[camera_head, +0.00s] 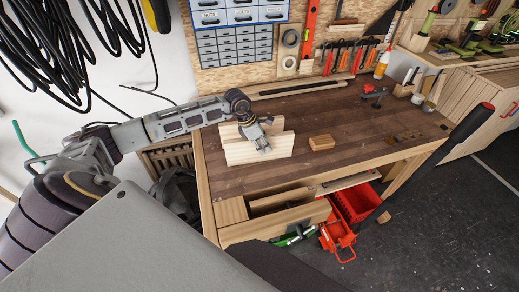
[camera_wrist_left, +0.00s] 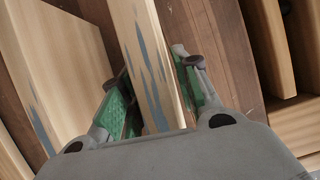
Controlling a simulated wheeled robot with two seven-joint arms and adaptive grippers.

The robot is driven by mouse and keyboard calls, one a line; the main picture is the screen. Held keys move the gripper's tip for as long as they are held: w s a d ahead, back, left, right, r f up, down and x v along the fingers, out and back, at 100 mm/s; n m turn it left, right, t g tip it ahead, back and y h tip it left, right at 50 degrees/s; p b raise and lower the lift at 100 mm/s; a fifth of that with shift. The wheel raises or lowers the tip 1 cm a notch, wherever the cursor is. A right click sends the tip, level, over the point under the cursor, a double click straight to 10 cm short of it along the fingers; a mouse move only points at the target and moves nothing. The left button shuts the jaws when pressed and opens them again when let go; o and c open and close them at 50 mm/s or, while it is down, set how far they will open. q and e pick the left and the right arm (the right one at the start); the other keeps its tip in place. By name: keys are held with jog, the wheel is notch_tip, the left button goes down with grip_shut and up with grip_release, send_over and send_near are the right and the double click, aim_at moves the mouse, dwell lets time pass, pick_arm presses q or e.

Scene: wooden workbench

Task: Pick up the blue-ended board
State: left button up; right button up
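In the wrist view, a pale wooden board (camera_wrist_left: 128,25) with blue streaks on it stands between the green-padded fingers of my left gripper (camera_wrist_left: 155,98). The fingers are on both sides of the board; the left pad seems a little apart from it, the right pad very close. A second pale board (camera_wrist_left: 55,55) at the left also has blue marks along its edge. In the head view, my left gripper (camera_head: 264,147) is low over the pale boards (camera_head: 238,155) at the workbench's left side and partly hides them. My right gripper is not in view.
A small wooden block (camera_head: 321,142) lies right of the boards on the brown workbench (camera_head: 300,172). A red clamp-like tool (camera_head: 372,91) sits farther back. The bench middle is otherwise largely clear. Below are an open drawer (camera_head: 275,222) and a red crate (camera_head: 357,202).

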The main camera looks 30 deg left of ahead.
pick_arm(q)
grip_shut()
jog(key=shift+w+r, duration=0.1)
jog(key=shift+r, duration=0.1)
notch_tip(320, 180, up, 9)
jog(key=shift+r+b, duration=0.1)
jog(key=shift+b, duration=0.7)
jog(key=shift+r, duration=0.25)
